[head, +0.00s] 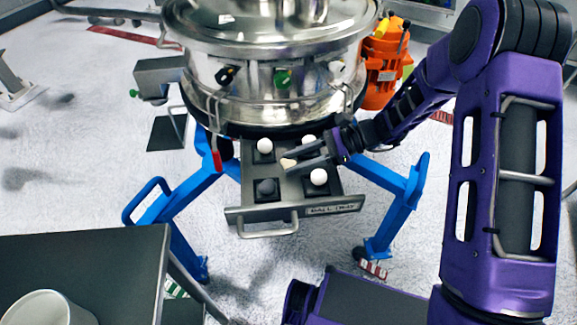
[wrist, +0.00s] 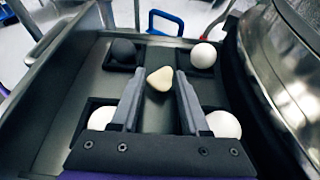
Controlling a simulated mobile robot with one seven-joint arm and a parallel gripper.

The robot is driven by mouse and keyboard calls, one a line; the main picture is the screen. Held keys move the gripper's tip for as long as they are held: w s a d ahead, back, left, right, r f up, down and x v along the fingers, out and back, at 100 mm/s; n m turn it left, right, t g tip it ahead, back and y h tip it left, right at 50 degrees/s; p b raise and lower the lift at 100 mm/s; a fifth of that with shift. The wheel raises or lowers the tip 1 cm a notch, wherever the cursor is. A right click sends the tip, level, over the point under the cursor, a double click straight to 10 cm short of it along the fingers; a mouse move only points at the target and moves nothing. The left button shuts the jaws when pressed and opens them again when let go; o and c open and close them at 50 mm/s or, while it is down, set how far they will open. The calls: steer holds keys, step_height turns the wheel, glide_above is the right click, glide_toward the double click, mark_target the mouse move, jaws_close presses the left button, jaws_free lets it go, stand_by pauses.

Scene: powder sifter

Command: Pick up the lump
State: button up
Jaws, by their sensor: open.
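The lump (wrist: 160,79) is a small, pale cream, uneven piece on the floor of the open drawer, between the ball seats. It also shows in the head view (head: 288,163), partly behind a finger. My gripper (wrist: 155,88) is open, its two dark fingers pointing into the drawer with the lump between their tips. In the head view my gripper (head: 296,160) reaches in from the right, low over the drawer (head: 238,190).
White balls (head: 264,145) (head: 319,177) and one dark ball (head: 266,187) sit in black square seats around the lump. The steel sifter (head: 265,80) rises close behind the drawer. Blue legs (head: 402,205) flank it. A grey table with a white cup (head: 45,308) stands front left.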

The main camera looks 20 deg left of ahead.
steer(key=shift+s+a+f, duration=0.15)
steer(key=shift+s+a, duration=0.05)
steer(key=shift+a, duration=0.2)
jaws_close()
